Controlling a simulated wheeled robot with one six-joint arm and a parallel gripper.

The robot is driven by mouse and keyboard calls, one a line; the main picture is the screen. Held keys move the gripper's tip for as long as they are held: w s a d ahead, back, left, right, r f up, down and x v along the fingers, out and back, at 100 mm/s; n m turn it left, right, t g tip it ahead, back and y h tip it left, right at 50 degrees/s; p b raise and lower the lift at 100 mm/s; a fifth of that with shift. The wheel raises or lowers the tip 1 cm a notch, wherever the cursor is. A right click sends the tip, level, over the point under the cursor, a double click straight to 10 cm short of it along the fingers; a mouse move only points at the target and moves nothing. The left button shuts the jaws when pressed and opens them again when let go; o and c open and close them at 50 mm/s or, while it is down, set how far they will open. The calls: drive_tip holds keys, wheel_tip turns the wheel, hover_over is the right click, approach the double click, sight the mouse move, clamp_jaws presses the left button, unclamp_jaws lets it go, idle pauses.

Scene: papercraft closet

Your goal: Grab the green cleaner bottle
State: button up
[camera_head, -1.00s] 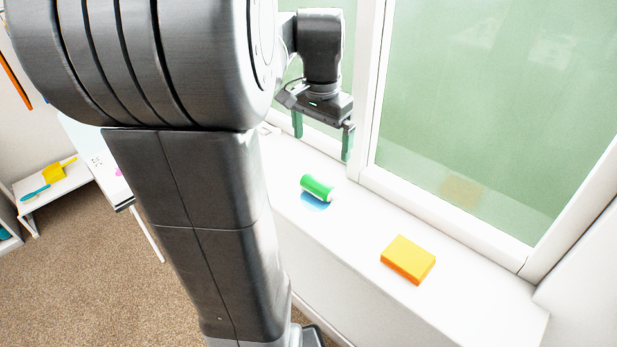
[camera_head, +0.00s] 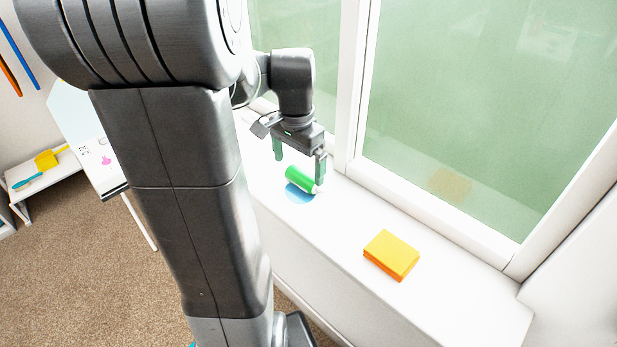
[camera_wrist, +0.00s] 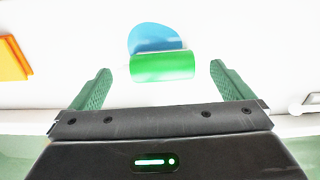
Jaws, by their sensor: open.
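The green cleaner bottle (camera_head: 301,180) lies on its side on the white window sill. A blue disc-like patch (camera_head: 298,194) shows beside it, partly covered by the bottle. My gripper (camera_head: 299,168) is open and sits just over the bottle, with one finger in front of the bottle's right end in the head view. In the wrist view, the bottle (camera_wrist: 162,66) lies ahead between my two spread fingers (camera_wrist: 158,78), with a gap on each side. I cannot tell how high the fingertips are above the sill.
An orange-yellow sponge (camera_head: 391,255) lies on the sill to the right; it also shows in the wrist view (camera_wrist: 12,60). A white window frame (camera_head: 435,215) with green glass rises behind the sill. A low shelf (camera_head: 45,180) with a yellow dustpan stands far left.

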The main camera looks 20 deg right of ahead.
sight(298, 180)
wheel_tip(298, 180, down, 4)
drive_tip(key=shift+a+f, duration=0.1)
drive_tip(key=c, duration=1.1)
drive_tip(key=shift+o, duration=0.2)
drive_tip(key=shift+r, duration=0.2)
